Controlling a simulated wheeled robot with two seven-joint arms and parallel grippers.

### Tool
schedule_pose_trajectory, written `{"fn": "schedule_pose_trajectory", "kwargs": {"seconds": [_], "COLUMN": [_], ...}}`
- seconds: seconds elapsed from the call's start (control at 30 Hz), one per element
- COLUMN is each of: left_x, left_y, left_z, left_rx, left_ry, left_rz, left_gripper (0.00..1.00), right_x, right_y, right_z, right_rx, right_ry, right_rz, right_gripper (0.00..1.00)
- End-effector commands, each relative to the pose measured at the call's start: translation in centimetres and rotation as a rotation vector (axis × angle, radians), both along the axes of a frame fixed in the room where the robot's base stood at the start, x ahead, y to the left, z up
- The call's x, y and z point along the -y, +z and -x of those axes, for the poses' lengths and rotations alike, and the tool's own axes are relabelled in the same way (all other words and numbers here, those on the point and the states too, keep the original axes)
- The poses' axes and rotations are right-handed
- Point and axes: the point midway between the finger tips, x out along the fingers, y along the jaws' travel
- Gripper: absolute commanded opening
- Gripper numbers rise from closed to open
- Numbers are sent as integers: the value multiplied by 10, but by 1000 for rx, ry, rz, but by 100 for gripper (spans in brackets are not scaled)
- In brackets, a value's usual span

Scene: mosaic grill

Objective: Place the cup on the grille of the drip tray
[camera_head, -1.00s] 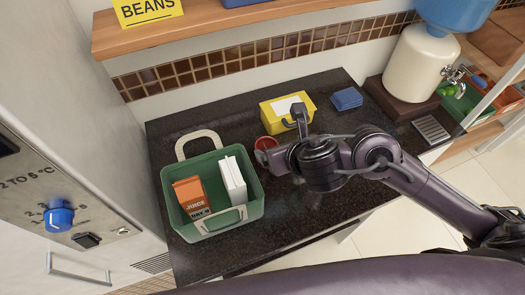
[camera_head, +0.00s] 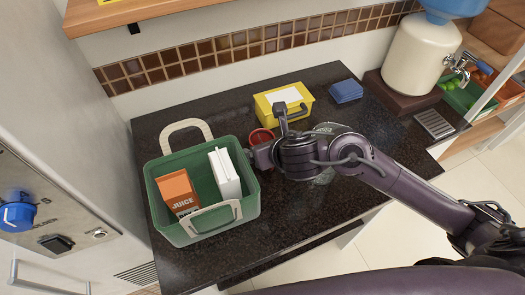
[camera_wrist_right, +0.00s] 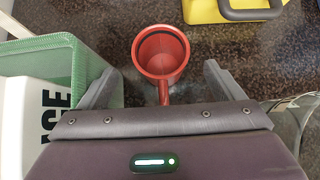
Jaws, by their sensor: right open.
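The red cup (camera_head: 261,136) stands on the dark counter behind my right gripper, partly hidden by it. In the right wrist view the cup (camera_wrist_right: 161,52) is upright, seen into its empty inside, with its handle pointing toward my gripper. My right gripper (camera_wrist_right: 160,78) is open, its two fingers spread to either side of the handle and apart from it. In the head view the gripper (camera_head: 258,153) is low beside the green basket. The drip tray (camera_head: 434,123) with its grey slotted grille lies at the right, below the dispenser tap. My left gripper is not in view.
A green basket (camera_head: 158,217) with a juice carton (camera_head: 178,190) and a white carton (camera_head: 224,173) stands close left of my gripper. Counter between cloths and tray looks clear.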

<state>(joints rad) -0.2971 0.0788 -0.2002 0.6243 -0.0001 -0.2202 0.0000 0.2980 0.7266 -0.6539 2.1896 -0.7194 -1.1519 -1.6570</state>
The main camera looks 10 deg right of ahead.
Motion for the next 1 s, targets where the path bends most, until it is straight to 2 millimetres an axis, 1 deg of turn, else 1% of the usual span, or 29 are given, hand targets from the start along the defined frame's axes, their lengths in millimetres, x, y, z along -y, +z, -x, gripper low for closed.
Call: {"fn": "schedule_pose_trajectory", "kwargs": {"seconds": [0.2,0.33,0.43,0.63,1.0], "left_x": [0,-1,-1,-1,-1], "left_y": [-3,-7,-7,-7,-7], "left_z": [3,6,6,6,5], "left_rx": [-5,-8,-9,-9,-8], "left_ry": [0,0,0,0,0], "left_rz": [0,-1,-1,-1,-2], "left_gripper": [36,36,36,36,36], "right_x": [-3,-5,-6,-6,-6], "right_y": [-16,-28,-31,-31,-31], "right_z": [-26,-37,-40,-40,-40], "right_rx": [0,0,1,0,0], "right_ry": [-3,-2,0,-1,-1], "right_rz": [-1,-1,0,-1,0], "right_gripper": [87,87,87,87,39]}}
